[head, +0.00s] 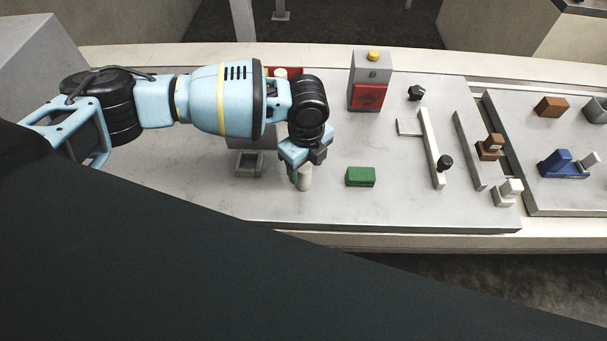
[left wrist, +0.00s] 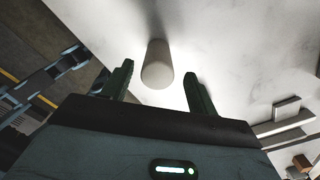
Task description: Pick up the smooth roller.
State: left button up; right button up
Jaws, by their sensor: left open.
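The smooth roller is a pale, plain cylinder (head: 304,178) standing upright on the grey work plate in the head view. It also shows in the left wrist view (left wrist: 157,66), just beyond the fingertips and between their lines. My left gripper (head: 298,180) is over the roller with its fingers pointing down. In the left wrist view its two dark green fingers (left wrist: 158,78) are spread apart, and a gap shows between each finger and the roller. The upper part of the roller is partly hidden by the gripper in the head view. My right gripper is not in view.
A green block (head: 360,177) lies right of the roller. A small grey square holder (head: 249,163) is to its left. Behind stands a grey box with a red front (head: 368,96). White rails (head: 431,150) and brown and white parts are further right. The plate's front is clear.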

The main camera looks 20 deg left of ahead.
aim_at(303, 176)
pick_arm(q)
jog(key=f, duration=0.4)
jog(key=shift+a+f, duration=0.25)
jog(key=shift+a, duration=0.05)
jog(key=c, duration=1.1)
jog(key=shift+r, duration=0.1)
